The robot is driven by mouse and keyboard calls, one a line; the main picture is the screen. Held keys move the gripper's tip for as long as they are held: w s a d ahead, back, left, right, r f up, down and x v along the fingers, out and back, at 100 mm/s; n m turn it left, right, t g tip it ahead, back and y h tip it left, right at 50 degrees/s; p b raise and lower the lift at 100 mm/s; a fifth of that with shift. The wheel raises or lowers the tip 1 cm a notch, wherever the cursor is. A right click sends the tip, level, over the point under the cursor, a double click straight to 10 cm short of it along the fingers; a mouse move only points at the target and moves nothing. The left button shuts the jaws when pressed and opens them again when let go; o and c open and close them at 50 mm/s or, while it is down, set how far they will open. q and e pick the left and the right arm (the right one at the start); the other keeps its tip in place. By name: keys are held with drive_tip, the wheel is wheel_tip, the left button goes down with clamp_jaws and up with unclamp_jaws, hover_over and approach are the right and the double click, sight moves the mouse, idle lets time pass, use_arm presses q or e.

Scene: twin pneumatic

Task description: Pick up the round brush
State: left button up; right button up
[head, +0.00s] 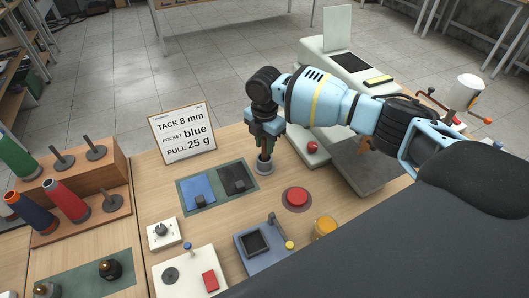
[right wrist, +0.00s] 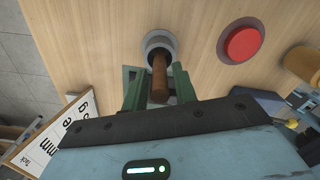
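The round brush shows as a brown wooden handle (right wrist: 159,82) standing up out of a grey round holder (right wrist: 158,42) in the right wrist view; its bristle end is hidden. In the head view the handle (head: 264,154) shows just above the grey holder (head: 265,168), at the table's far side. My right gripper (head: 264,143) points down over it. In the right wrist view the two green fingers of the gripper (right wrist: 159,88) stand on either side of the handle, with a gap on each side. My left gripper is not in view.
A red button (head: 296,197) is right of the holder, and a sign (head: 182,136) stands at the left. A green mat with blue and black pads (head: 218,187) lies close by. A grey scale-like device (head: 365,170) is under my right arm. Cones on a wooden rack (head: 85,225) are far left.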

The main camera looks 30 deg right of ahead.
clamp_jaws()
drive_tip(key=shift+r, duration=0.1)
wheel_tip(320, 180, up, 10)
drive_tip(key=shift+f, duration=0.1)
idle(0.4)
